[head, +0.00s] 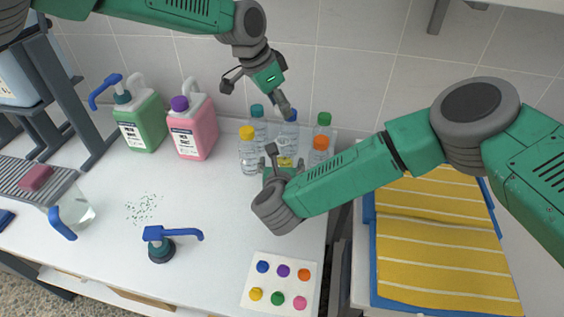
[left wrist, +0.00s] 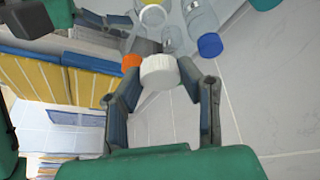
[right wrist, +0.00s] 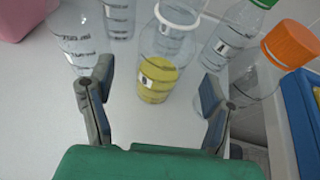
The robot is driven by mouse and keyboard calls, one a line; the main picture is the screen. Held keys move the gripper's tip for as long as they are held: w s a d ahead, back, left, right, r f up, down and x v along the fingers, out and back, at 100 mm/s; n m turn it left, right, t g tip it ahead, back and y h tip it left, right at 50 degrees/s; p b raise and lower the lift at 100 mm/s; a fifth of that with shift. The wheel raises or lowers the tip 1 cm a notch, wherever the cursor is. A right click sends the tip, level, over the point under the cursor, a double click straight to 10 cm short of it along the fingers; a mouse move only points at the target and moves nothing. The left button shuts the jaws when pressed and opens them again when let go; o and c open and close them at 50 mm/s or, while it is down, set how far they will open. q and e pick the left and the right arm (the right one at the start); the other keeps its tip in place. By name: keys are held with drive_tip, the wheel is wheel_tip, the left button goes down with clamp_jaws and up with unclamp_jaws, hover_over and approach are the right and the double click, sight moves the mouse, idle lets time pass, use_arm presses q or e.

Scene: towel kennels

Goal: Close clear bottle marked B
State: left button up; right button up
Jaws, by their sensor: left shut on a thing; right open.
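The clear bottle marked B (right wrist: 158,85) holds yellow liquid and stands upright on the counter; in the head view its yellow part (head: 286,162) shows behind my right gripper. A white ring (right wrist: 178,18) at its top looks like an open mouth. My right gripper (right wrist: 153,95) is open, its fingers on either side of the bottle without visible contact; it also shows in the head view (head: 277,160). My left gripper (left wrist: 165,82) is shut on a white cap (left wrist: 158,72), held above the bottles; in the head view (head: 284,108) its fingertips hide the cap.
Bottles with yellow (head: 248,150), teal (head: 257,112), blue (head: 290,118), green (head: 323,120) and orange (head: 320,144) caps crowd around. Pink (head: 193,130) and green (head: 141,125) jugs stand left. A card with coloured dots (head: 280,284) lies in front.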

sight(287, 134)
use_arm(q)
drive_tip(key=shift+d, duration=0.2)
use_arm(e)
drive_tip(key=shift+d+x, duration=0.1)
drive_tip(key=shift+x, duration=1.05)
drive_tip(key=shift+d+x, duration=0.15)
drive_tip(key=shift+x, duration=1)
drive_tip(key=shift+f, duration=0.1)
use_arm(q)
drive_tip(key=shift+a, duration=0.1)
use_arm(e)
drive_tip(key=shift+a, duration=0.1)
drive_tip(key=c, duration=0.4)
clamp_jaws()
use_arm(q)
drive_tip(key=shift+s+f, duration=0.1)
drive_tip(key=shift+f, duration=2.3)
